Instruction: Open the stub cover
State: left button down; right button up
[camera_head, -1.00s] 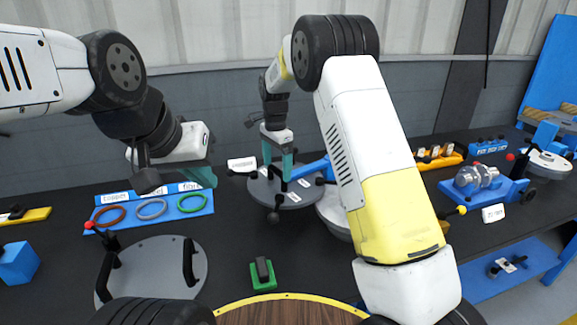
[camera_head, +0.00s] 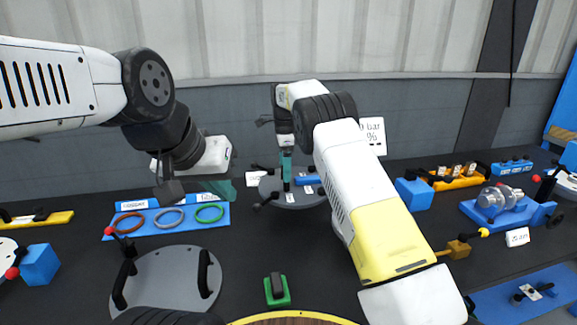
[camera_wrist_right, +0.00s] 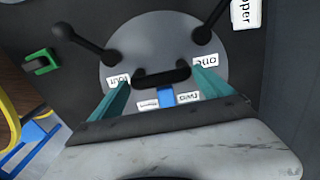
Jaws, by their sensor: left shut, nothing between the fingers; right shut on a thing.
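A grey round cover (camera_head: 292,200) with black knobbed levers stands at the back middle of the bench. In the right wrist view the cover (camera_wrist_right: 150,45) shows a black bar handle (camera_wrist_right: 162,78), number labels and a blue piece (camera_wrist_right: 166,97). My right gripper (camera_head: 287,168) is over the cover. My left gripper (camera_head: 222,188) is shut and empty, above the ring tray, left of the cover.
A blue tray (camera_head: 155,229) with three coloured rings lies below my left gripper. A grey plate with two black handles (camera_head: 180,290) and a green block (camera_head: 278,292) are in front. Blue and orange fixtures (camera_head: 455,180) fill the right side.

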jog(key=o, duration=1.8)
jog(key=shift+r, duration=3.9)
jog(key=shift+d, duration=0.1)
jog(key=s+d+r+n+t+y, duration=0.1)
jog(key=s+d+r+n, duration=0.2)
jog(key=d+r, duration=0.65)
jog(key=s+d+r+n+t+y, duration=0.1)
jog(key=s+d+r+n, duration=0.1)
jog(key=s+d+r, duration=0.3)
jog(key=s+d+r+n+t, duration=0.1)
jog(key=s+d+r+n, duration=0.15)
jog(key=s, duration=0.55)
jog(key=s+d+f+n+t, duration=0.1)
jog(key=s+f+n, duration=0.1)
jog(key=s, duration=0.6)
jog(key=s+d+f+n+t, duration=0.1)
jog(key=s+f+n, duration=0.2)
jog(key=s, duration=0.6)
jog(key=s+d+f+n+t, duration=0.1)
jog(key=s+d+f+n, duration=0.1)
jog(key=s, duration=0.6)
jog(key=shift+s+f+n, duration=0.25)
jog(key=shift+s+n, duration=0.05)
jog(key=shift+n, duration=0.55)
